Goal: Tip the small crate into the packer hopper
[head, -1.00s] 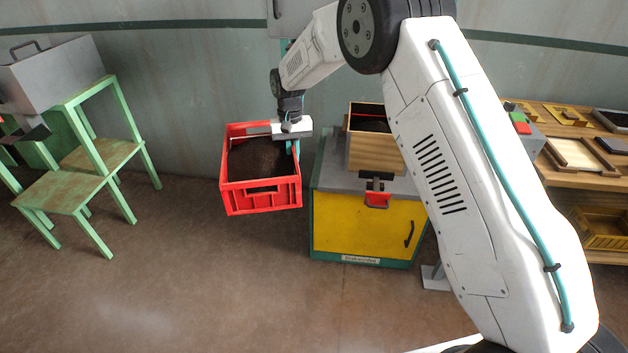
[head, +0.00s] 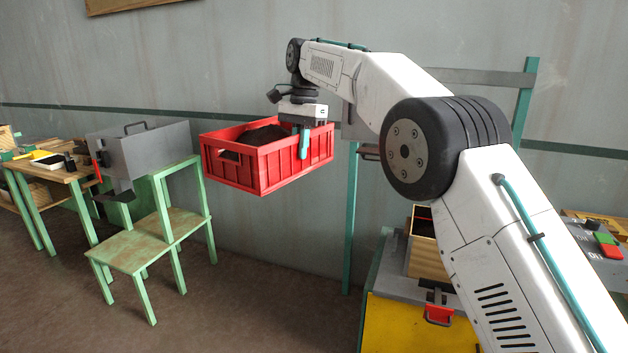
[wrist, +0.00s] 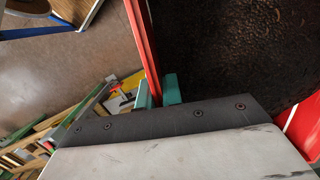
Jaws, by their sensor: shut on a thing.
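The small crate (head: 285,168) is red and filled with dark granular stuff. It hangs in the air, roughly level, in front of the wall. My gripper (head: 303,142) is shut on the crate's side wall, with one teal finger outside it. In the wrist view the teal fingers (wrist: 157,92) straddle the red rim (wrist: 146,45), with the dark fill (wrist: 235,50) beside it. A grey metal box (head: 155,148) with a handle and chute sits on a green stand left of the crate. A wooden box (head: 427,262) tops the yellow cabinet at lower right. I cannot tell which is the packer hopper.
The green stand (head: 135,257) has a lower step in front. A work table (head: 45,175) stands at far left. A teal post (head: 350,215) rises behind the crate. A button box (head: 600,255) is at right. The floor below the crate is clear.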

